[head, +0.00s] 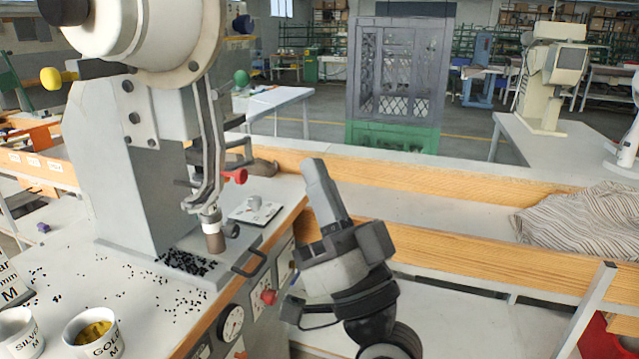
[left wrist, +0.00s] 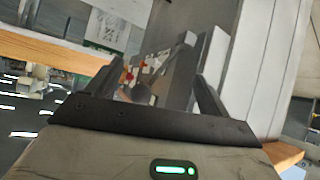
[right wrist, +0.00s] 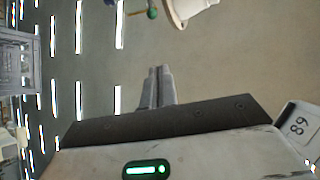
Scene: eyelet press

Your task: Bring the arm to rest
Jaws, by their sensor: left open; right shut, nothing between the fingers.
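My right gripper (head: 314,165) stands raised in the head view, beside the right edge of the press bench, fingers pointing up and pressed together. In the right wrist view its fingers (right wrist: 159,72) meet with nothing between them, against a plain grey-brown background. My left gripper is outside the head view. In the left wrist view (left wrist: 150,70) its fingers stand apart, with nothing clearly held between them. The grey eyelet press (head: 150,170) stands left of my right gripper, apart from it.
Small dark eyelets (head: 185,262) lie scattered on the press bench (head: 130,310). A cup marked GOLD (head: 106,345) and a cup marked SILVER (head: 20,340) stand at the lower left. A striped cloth (head: 580,222) lies on the wood-edged bench at the right.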

